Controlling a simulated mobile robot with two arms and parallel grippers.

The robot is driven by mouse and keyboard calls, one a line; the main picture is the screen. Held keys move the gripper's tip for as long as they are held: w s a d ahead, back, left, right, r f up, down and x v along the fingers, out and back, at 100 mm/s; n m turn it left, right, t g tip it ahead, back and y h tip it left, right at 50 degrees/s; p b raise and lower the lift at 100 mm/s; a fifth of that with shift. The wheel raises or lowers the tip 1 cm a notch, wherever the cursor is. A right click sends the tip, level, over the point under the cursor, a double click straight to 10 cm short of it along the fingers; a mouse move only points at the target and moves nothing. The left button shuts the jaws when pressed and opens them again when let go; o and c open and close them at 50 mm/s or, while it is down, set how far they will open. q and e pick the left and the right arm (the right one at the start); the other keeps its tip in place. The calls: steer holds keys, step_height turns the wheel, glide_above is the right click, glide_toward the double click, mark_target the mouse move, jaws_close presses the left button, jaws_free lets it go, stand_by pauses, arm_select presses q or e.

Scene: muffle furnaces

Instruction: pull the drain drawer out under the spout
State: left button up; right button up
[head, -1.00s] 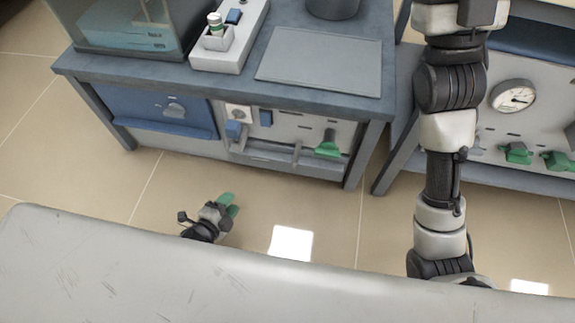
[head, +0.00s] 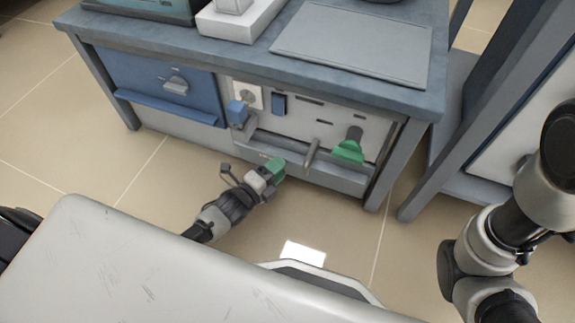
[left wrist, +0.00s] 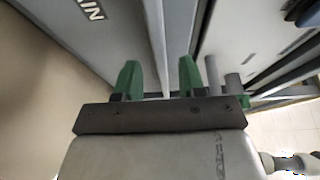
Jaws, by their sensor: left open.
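The drain drawer (head: 330,178) is a long grey front low in the bench, below the pale panel; how far out it stands I cannot tell. A blue-handled fitting (head: 238,115), possibly the spout, is above the drawer's left end. My left gripper (head: 277,168), with green fingertips, is just in front of the drawer's left part. Partly legible lettering shows on the grey front (left wrist: 90,9). My right gripper is out of view.
A green handle (head: 348,150) is on the panel at right. A blue door (head: 165,85) with a knob is at left. The bench leg (head: 385,170) and a second bench (head: 450,150) bound the right side. Tiled floor (head: 150,170) is clear at left.

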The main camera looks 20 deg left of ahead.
mark_target(287, 160)
arm_select(q)
steer(key=b+x, duration=0.1)
steer(key=x, duration=0.2)
steer(key=shift+w+d+b, duration=0.2)
steer(key=shift+w+b, duration=0.1)
steer(key=shift+w, duration=0.1)
jaws_close()
